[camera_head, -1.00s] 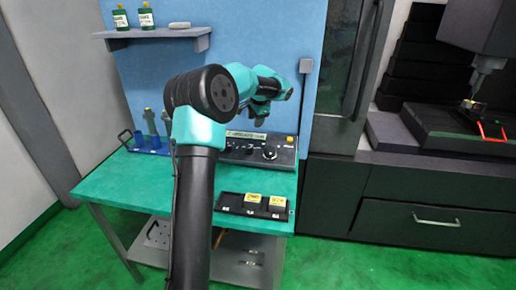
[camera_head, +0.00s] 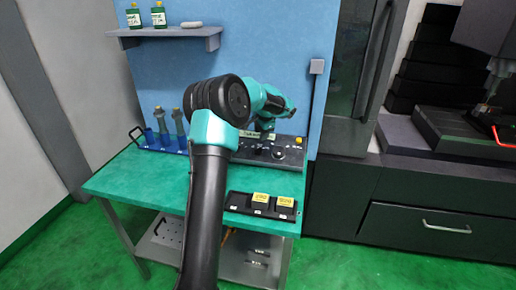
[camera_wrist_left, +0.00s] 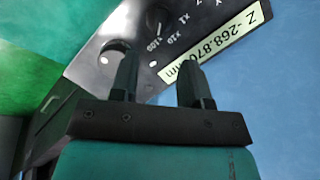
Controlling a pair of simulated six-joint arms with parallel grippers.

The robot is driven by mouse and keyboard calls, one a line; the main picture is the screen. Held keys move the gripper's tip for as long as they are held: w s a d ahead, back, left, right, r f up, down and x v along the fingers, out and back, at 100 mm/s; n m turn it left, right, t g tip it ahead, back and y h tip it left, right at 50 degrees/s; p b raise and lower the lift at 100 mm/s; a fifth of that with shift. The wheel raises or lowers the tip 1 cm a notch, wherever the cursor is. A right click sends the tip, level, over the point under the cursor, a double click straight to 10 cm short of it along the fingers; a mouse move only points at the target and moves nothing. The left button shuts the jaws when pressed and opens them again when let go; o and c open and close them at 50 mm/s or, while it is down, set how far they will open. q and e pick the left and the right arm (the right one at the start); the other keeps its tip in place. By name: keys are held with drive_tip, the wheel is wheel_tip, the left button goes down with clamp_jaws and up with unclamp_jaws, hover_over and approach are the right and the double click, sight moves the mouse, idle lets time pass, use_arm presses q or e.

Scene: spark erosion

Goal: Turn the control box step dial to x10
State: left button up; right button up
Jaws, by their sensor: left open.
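The dark control box (camera_head: 290,160) stands at the back of the green bench, partly hidden by my left arm. My left gripper (camera_head: 268,124) is above its left part in the head view. In the left wrist view the open fingers (camera_wrist_left: 158,65) point at the panel (camera_wrist_left: 85,72), with nothing visible between them. The step dial (camera_wrist_left: 160,17) is a dark knob beyond the fingertips, with x1, x10 and x100 printed beside it. I cannot tell its setting surely. Another round black knob (camera_wrist_left: 113,48) is partly behind the left-hand finger. My right gripper is not in view.
A lit display (camera_wrist_left: 222,40) reads Z -268.870 mm. A black tray (camera_head: 240,204) with yellow-topped blocks lies on the bench in front of the box. A blue rack (camera_head: 165,140) with tool holders stands left. A shelf (camera_head: 190,32) with bottles hangs above.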

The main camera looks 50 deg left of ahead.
sight(258, 148)
use_arm(q)
drive_tip(key=x, duration=0.9)
drive_tip(key=shift+a+f, duration=0.1)
drive_tip(key=shift+f, duration=0.2)
drive_tip(key=shift+c, duration=0.3)
clamp_jaws()
